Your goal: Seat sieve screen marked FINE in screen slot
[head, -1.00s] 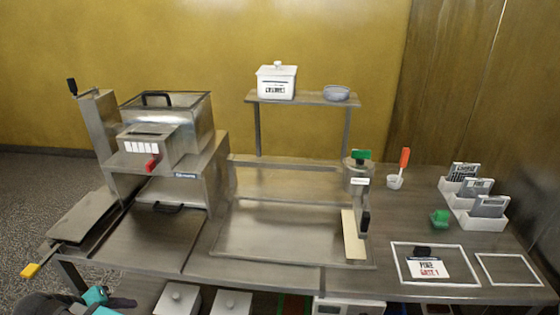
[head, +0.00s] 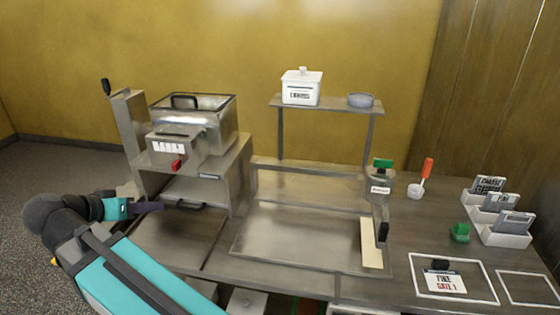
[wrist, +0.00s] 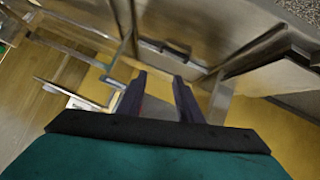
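Several sieve screens stand in white holders at the right of the bench in the head view. The rear one seems to read COARSE (head: 489,184), and the middle one seems to read FINE (head: 502,201). The front screen's (head: 514,221) label is too small to read. A card (head: 444,282) that appears to read FINE, GATE 1 lies in a white outlined area. The steel machine (head: 230,180) stands at left; I cannot tell which opening is the screen slot. My gripper (head: 158,208) is in front of its lower part. In the wrist view its fingers (wrist: 158,88) are apart and empty.
A black handle (head: 190,206) sits low on the machine, close to my gripper. A steel tray (head: 300,240) fills the mid bench. A shelf (head: 335,106) holds a white lidded box (head: 301,88) and a bowl (head: 361,100). A green object (head: 460,233) stands near the holders.

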